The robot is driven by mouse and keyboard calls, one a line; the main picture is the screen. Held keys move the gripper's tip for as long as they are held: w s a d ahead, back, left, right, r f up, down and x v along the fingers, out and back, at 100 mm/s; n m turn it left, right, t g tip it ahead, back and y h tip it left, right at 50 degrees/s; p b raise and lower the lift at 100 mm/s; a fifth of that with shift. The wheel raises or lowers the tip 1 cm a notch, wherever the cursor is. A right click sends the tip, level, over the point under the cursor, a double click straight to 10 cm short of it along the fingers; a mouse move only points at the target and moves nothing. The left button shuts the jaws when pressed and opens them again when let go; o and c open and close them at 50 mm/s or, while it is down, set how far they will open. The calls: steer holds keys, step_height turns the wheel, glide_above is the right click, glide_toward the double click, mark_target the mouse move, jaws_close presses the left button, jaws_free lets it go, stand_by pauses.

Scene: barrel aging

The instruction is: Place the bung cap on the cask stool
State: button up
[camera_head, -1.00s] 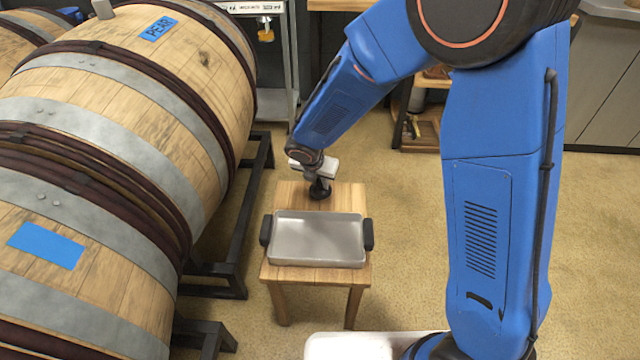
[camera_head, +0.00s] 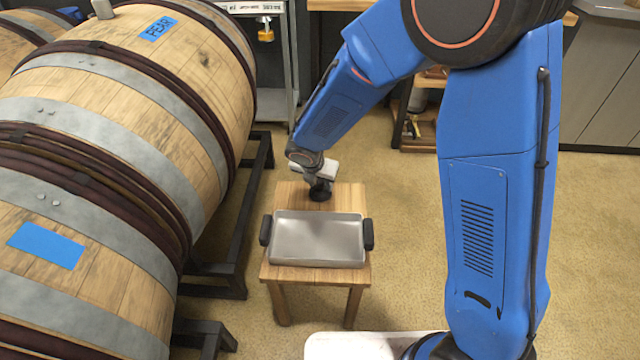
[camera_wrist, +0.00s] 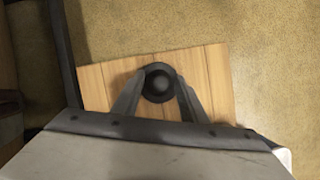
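The bung cap (camera_head: 320,190) is small, round and black. It is at the top of the wooden cask stool (camera_head: 346,198), behind the metal tray. In the wrist view the bung cap (camera_wrist: 160,82) shows from above, with a round knob in its middle. My gripper (camera_head: 322,183) points down at it, and its two fingers (camera_wrist: 160,84) close against the cap's sides. The cap appears to be at the stool top (camera_wrist: 215,72); whether its underside touches the wood is hidden.
A grey metal tray (camera_head: 318,262) with black handles covers the near part of the stool. Large wooden barrels (camera_head: 110,130) on a dark rack (camera_head: 235,245) stand close on the left. Open floor (camera_head: 400,260) lies right of the stool. A metal shelf (camera_head: 275,105) stands behind.

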steer(key=v, duration=1.2)
steer(key=shift+w+d, duration=0.1)
steer(key=s+d+r+m, duration=0.45)
steer(key=d+m, duration=0.25)
steer(key=d, duration=0.3)
steer(key=s+d+r+m, duration=0.3)
steer(key=d+r+m, duration=0.35)
steer(key=d, duration=0.35)
steer(key=s+d+r+m, duration=0.1)
steer(key=s+d+m, duration=0.4)
steer(key=s+m, duration=0.4)
steer(key=s+d+r+m+y, duration=0.1)
steer(key=s+d+r+m, duration=0.1)
steer(key=s+d+m, duration=0.4)
steer(key=s+m, duration=0.3)
steer(key=shift+s+y, duration=0.15)
steer(key=shift+y, duration=0.15)
